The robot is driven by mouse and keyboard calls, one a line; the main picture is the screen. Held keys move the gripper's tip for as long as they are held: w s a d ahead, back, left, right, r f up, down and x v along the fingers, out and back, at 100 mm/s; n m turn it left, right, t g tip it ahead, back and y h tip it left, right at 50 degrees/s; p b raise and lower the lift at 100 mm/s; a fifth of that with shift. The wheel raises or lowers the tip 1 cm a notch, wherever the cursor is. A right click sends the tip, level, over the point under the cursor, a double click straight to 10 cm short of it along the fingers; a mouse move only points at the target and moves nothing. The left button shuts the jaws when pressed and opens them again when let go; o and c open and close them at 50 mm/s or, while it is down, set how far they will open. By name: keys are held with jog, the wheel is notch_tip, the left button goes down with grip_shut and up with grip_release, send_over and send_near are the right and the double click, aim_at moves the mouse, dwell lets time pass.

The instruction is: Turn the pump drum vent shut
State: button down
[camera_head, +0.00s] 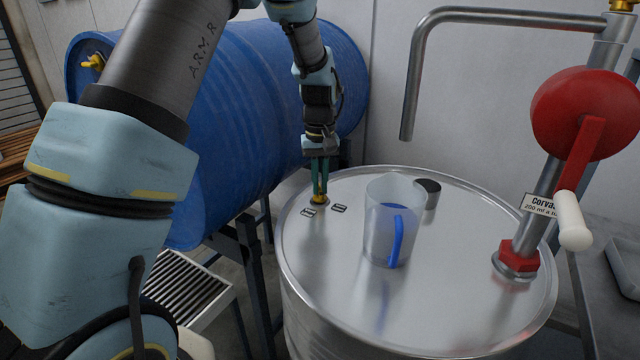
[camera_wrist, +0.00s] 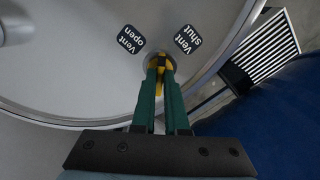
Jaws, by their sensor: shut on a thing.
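The pump drum (camera_head: 450,290) is a silver steel drum with a flat lid. A small yellow vent (camera_head: 319,199) sits near the lid's left rim. My gripper (camera_head: 319,190) points down and its green fingers are shut on the vent. In the wrist view the yellow vent (camera_wrist: 160,63) shows between the fingertips of my gripper (camera_wrist: 160,75), which hide part of it. A "Vent open" label (camera_wrist: 131,39) and a "Vent shut" label (camera_wrist: 188,39) lie on either side of it. I cannot tell which label the vent handle points at.
A clear jug (camera_head: 380,225) with a blue handle and a dark cap (camera_head: 430,192) stand on the lid. A red hand pump (camera_head: 585,115) with a bent spout (camera_head: 410,90) rises at the right. A blue drum (camera_head: 240,110) lies on a stand behind my arm.

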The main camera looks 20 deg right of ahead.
aim_at(320, 188)
jog(key=m, duration=0.3)
jog(key=shift+w+m, duration=0.1)
jog(key=shift+m, duration=2.2)
jog(key=c, duration=0.9)
grip_release()
jog(key=shift+c, duration=0.2)
jog(key=shift+r, duration=0.1)
notch_tip(320, 188, up, 11)
jog(key=b, duration=0.1)
jog(key=shift+b, duration=0.35)
